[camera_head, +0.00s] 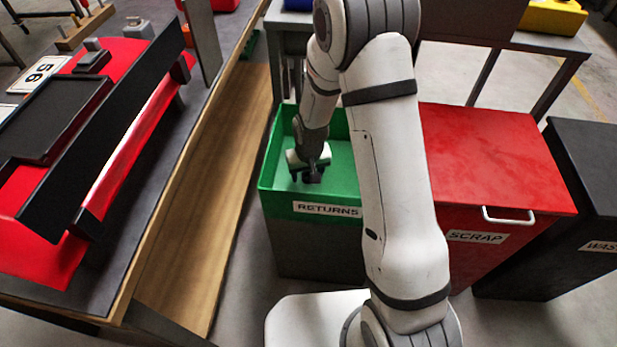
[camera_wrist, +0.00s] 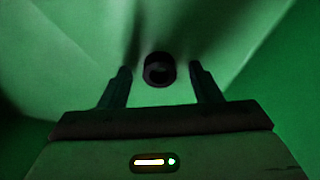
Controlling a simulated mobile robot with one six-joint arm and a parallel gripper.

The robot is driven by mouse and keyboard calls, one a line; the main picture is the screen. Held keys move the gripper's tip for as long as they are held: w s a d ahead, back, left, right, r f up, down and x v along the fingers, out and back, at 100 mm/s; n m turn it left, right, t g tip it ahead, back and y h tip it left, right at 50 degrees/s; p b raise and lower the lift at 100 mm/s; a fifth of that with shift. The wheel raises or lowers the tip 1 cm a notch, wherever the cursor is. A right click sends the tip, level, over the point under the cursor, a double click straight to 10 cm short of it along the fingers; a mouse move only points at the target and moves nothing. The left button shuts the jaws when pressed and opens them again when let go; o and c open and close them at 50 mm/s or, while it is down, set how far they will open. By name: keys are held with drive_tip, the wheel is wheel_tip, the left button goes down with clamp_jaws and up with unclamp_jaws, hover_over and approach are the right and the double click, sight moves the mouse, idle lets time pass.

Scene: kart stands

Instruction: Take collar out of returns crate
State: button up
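The head view does not show the collar, as my gripper and arm hide that spot.
A red scrap bin (camera_head: 497,170) with a closed lid and handle stands right of the crate, with a dark waste bin (camera_head: 590,190) beyond it. A workbench (camera_head: 200,225) with a wooden edge runs along the left. Crate walls surround my gripper closely.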

drive_tip(key=c, duration=1.1)
drive_tip(key=shift+o, duration=0.2)
drive_tip(key=shift+r, duration=0.1)
